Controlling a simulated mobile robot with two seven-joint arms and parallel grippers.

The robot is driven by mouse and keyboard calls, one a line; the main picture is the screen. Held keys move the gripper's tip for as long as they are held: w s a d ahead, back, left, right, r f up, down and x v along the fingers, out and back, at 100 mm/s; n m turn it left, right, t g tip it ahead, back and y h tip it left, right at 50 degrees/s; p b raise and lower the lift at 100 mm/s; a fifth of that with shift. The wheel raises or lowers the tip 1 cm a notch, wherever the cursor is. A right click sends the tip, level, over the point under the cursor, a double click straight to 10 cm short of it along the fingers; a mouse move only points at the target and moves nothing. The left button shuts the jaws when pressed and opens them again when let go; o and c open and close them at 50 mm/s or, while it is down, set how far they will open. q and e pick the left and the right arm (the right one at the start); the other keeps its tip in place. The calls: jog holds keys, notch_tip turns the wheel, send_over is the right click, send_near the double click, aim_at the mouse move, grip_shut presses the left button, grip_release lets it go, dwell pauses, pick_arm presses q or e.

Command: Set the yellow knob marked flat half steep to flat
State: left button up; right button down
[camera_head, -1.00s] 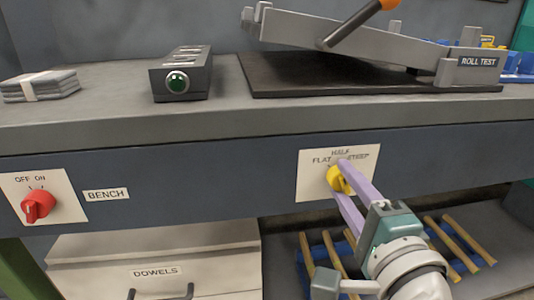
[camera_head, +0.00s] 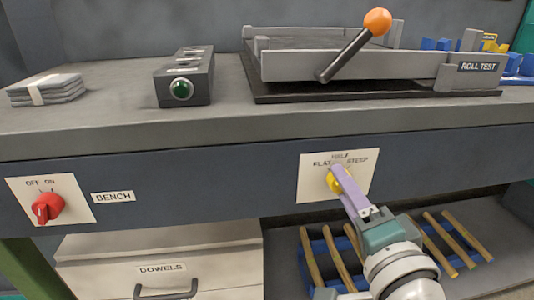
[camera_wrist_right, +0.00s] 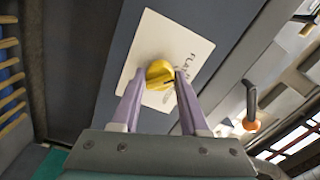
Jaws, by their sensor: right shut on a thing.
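The yellow knob (camera_head: 334,183) sits on a white plate (camera_head: 311,184) on the bench front, lettered FLAT, HALF and STEEP. My right gripper (camera_head: 338,176) is shut on the knob, and its lilac fingers cover part of it and the lettering. In the right wrist view the knob (camera_wrist_right: 159,74) lies between the fingertips, with a dark mark on its right side. I cannot tell for certain which word it points to. The ROLL TEST ramp (camera_head: 350,66) on the bench looks about level. My left gripper is not in view.
A red OFF/ON knob (camera_head: 47,207) is at the left of the bench front. A dowels drawer (camera_head: 215,279) and a rack of wooden dowels (camera_head: 455,240) are below. A box with a green button (camera_head: 181,90) and folded cloths (camera_head: 46,90) lie on top.

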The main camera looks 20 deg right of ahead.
jog(key=shift+c, duration=2.1)
grip_release()
jog(key=shift+s, duration=0.1)
jog(key=p+v, duration=0.1)
jog(key=v, duration=0.8)
jog(key=shift+s+a, duration=0.15)
jog(key=shift+s, duration=0.2)
jog(key=shift+r, duration=0.1)
